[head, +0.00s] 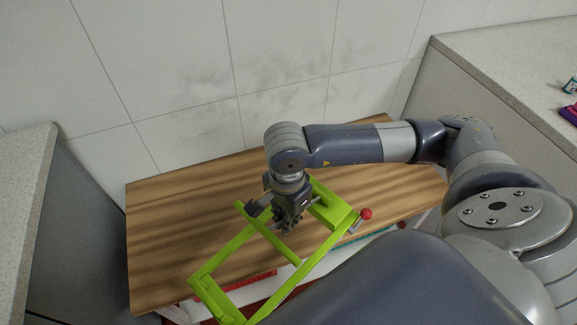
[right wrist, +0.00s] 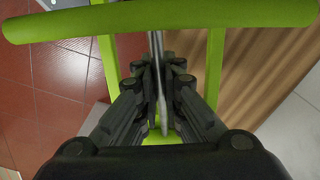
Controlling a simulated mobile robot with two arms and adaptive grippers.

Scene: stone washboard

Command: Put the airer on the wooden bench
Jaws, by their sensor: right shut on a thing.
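The airer (head: 225,255) is a bright green frame with thin metal rods and a red knob (head: 366,214). My right gripper (head: 287,217) is shut on it, and in the right wrist view the fingers (right wrist: 161,80) close around a metal rod between green bars (right wrist: 160,20). The airer is tilted and overlaps the front part of the wooden bench (head: 165,235); its near-left end reaches past the front edge. I cannot tell if it touches the bench. The bench top also shows in the right wrist view (right wrist: 265,50). My left gripper is not in view.
The visible left part of the bench top is bare. A tiled wall (head: 170,80) stands behind it. Speckled counters flank it at left (head: 28,165) and right (head: 515,65). Red floor tiles (right wrist: 45,110) show in the right wrist view. Small items lie on the right counter.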

